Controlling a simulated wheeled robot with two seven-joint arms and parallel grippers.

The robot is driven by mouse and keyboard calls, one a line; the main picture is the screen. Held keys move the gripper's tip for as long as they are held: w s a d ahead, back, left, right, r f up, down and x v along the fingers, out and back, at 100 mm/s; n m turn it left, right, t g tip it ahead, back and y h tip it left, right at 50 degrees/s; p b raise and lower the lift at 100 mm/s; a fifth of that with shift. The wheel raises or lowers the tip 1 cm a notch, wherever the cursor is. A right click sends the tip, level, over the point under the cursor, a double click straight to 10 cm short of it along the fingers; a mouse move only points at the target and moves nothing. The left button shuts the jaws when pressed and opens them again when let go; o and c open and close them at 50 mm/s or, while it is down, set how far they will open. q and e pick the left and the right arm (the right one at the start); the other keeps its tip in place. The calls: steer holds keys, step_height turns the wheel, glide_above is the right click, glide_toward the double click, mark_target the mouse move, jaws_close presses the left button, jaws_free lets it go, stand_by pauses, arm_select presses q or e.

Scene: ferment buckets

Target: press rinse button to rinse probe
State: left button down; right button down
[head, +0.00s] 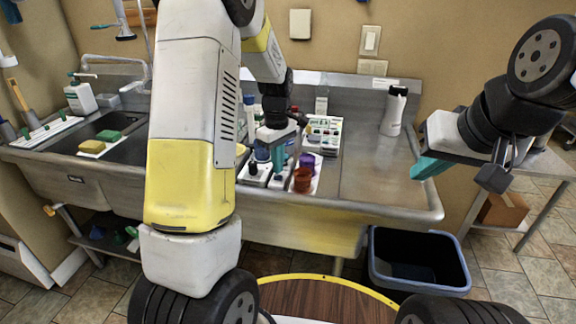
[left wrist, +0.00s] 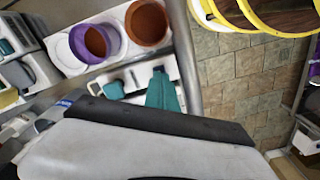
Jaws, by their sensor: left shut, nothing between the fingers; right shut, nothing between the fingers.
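My left gripper (head: 278,162) has its teal fingers closed and points down over the small white units at the sink counter's front edge. In the left wrist view its teal fingertips (left wrist: 163,92) are in front of a white unit (left wrist: 140,74) with a dark round spot and a teal part beside it. Whether the fingers touch the unit cannot be told. White units (head: 254,172) with dark spots show in the head view. I cannot tell which part is the rinse button, and no probe is clearly visible. My right gripper (head: 430,167) is shut and empty, right of the counter.
A purple cup (head: 307,160) and an orange-brown cup (head: 302,181) stand close right of the left gripper. A white bottle (head: 394,111) stands at the back right. The right counter (head: 375,175) is mostly clear. A black bin (head: 418,262) stands below.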

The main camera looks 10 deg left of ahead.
mark_target(278, 176)
arm_select(q)
steer(key=shift+f, duration=1.05)
stand_by(0.4)
steer(key=shift+r, duration=3.05)
